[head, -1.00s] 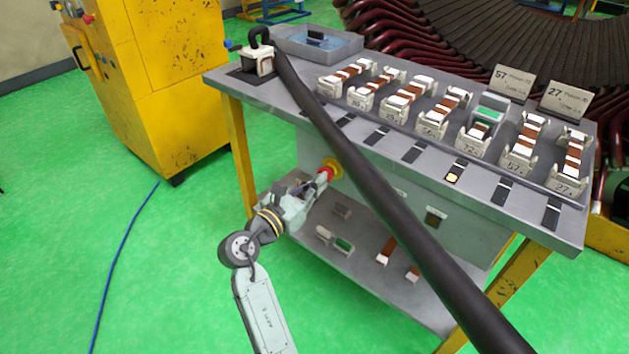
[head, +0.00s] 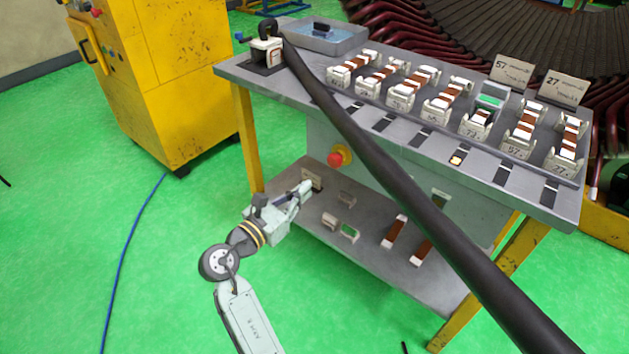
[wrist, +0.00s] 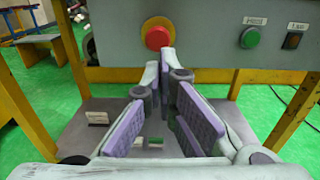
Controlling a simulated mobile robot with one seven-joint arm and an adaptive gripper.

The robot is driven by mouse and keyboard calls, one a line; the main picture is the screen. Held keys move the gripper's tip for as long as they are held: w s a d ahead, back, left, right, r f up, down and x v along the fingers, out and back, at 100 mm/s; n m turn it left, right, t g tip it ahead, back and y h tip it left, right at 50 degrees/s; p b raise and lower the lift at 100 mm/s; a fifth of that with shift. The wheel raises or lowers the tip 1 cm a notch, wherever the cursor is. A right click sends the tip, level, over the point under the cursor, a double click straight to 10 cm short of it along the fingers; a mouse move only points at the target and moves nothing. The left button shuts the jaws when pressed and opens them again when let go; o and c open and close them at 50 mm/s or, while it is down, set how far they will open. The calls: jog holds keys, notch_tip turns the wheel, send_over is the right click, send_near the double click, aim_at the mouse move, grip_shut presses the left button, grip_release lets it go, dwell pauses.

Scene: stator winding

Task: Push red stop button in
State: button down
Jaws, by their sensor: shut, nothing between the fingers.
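The red stop button (head: 335,160) is a round red knob on a yellow collar, on the grey front panel below the bench top. It also shows in the wrist view (wrist: 157,37), straight beyond my fingers. I cannot tell whether the knob is pressed in. My gripper (head: 305,187) is lower and to the left of the button in the head view, apart from it. In the wrist view my gripper (wrist: 162,60) has its fingertips close together, just under the knob, with nothing between them.
A green button (wrist: 250,37) and a dark switch (wrist: 292,40) sit right of the red button on the panel. The lower shelf (head: 375,265) holds several small parts. A thick black bar (head: 400,195) crosses the head view. Green floor lies open to the left.

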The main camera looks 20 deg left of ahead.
jog(key=shift+v, duration=2.2)
jog(key=shift+r, duration=0.1)
